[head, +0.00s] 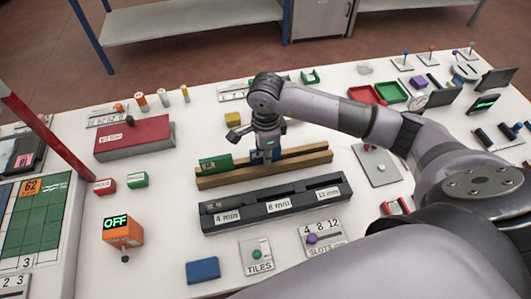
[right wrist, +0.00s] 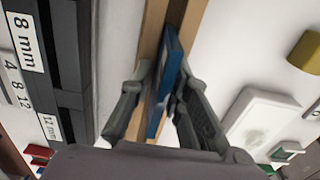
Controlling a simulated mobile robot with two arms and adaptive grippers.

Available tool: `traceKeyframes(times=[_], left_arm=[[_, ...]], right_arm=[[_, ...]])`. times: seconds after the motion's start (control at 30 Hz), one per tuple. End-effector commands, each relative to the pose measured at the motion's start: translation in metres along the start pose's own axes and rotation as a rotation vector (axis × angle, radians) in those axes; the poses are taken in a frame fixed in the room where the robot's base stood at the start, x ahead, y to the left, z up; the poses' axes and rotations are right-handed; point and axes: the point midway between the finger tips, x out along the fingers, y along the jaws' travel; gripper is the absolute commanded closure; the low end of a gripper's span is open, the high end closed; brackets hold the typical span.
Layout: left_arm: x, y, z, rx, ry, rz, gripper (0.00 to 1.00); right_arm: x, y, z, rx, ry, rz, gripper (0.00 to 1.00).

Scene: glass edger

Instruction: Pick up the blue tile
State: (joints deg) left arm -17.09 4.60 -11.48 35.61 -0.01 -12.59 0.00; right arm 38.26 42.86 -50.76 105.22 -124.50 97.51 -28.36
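The blue tile (right wrist: 169,68) stands on edge in the slot of the wooden rack (head: 222,181). In the head view only part of the blue tile (head: 297,152) shows, beside and behind my gripper. My right gripper (head: 262,158) points down over the rack. In the right wrist view my right gripper (right wrist: 160,82) has one finger on each side of the tile. A gap shows between the left finger and the tile; the right finger is close to it, and contact is unclear. A green tile (head: 214,163) stands in the same rack to the left. My left gripper is out of view.
A dark slotted block (head: 278,207) marked 4, 8 and 12 mm lies in front of the rack. A blue block (head: 202,270) lies near the front edge. A red box (head: 135,138) and an orange OFF box (head: 122,232) stand left. A yellow block (head: 232,119) lies behind.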

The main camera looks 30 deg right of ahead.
Motion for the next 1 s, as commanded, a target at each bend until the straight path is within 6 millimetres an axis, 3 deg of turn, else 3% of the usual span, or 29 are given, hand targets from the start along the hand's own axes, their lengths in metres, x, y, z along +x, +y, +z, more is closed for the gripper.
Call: traceKeyframes(times=[0.2,0.47,1.0], left_arm=[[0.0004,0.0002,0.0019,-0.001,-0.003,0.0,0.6],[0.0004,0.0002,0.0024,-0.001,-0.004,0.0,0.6],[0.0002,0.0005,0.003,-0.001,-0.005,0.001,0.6]], right_arm=[[0.0012,-0.0002,0.0003,0.0,-0.001,-0.001,0.83],[0.0008,-0.0001,0.0002,0.0,-0.001,0.0,1.0],[0.0004,-0.0003,0.0002,0.0,-0.001,-0.001,1.0]])
